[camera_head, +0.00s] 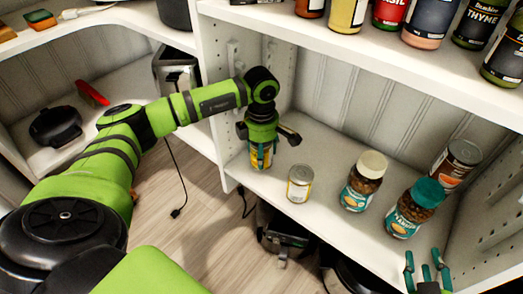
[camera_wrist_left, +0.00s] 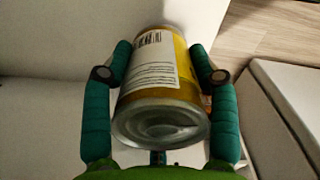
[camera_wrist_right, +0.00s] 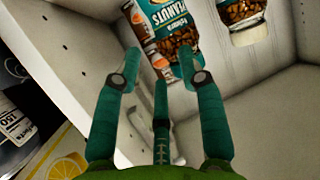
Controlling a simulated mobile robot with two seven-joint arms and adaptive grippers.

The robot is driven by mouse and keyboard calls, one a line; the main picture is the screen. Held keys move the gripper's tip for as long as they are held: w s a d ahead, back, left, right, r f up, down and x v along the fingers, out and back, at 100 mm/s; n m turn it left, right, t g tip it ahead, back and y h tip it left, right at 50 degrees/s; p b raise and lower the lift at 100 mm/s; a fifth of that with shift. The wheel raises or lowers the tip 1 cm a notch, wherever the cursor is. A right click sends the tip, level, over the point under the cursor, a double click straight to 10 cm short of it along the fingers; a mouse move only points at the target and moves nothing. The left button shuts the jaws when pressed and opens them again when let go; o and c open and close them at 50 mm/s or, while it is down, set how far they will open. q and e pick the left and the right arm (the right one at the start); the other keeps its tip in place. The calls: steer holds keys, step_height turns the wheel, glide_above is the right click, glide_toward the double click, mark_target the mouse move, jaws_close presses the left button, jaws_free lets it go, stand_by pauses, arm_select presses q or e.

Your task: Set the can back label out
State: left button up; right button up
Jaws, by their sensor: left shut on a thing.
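A yellow can (camera_head: 261,159) is at the left end of the middle shelf, under my left gripper (camera_head: 262,148). In the left wrist view the same can (camera_wrist_left: 160,90) sits between the teal fingers of my left gripper (camera_wrist_left: 158,75), which touch both its sides. A white back label with a barcode faces that camera, and a metal end points toward the palm. I cannot tell whether the can touches the shelf. My right gripper (camera_head: 427,272) is open and empty at the lower right; its spread fingers (camera_wrist_right: 160,90) also show in the right wrist view.
A second can (camera_head: 299,184) with a pale label stands just right of the held one. Two peanut jars (camera_head: 363,181) (camera_head: 413,207) and a dark can (camera_head: 455,164) stand further right on the shelf (camera_head: 330,140). Spice jars (camera_head: 430,22) line the upper shelf. A toaster (camera_head: 178,70) is left.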

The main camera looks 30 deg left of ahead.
arm_select(q)
steer(key=shift+f+b, duration=0.35)
steer(key=shift+f, duration=0.35)
steer(key=shift+f+b, duration=0.25)
steer(key=shift+b, duration=0.15)
arm_select(e)
step_height(320, 180, up, 9)
steer(key=a+n+t+y, duration=0.1)
steer(key=a+t+y, duration=0.1)
steer(key=t, duration=0.3)
steer(key=shift+w+a, duration=0.4)
steer(key=shift+a, duration=0.05)
arm_select(q)
steer(key=shift+f, duration=0.35)
arm_select(e)
steer(key=shift+f, duration=0.2)
arm_select(q)
steer(key=o, duration=1.7)
step_height(320, 180, up, 12)
steer(key=shift+r, duration=0.1)
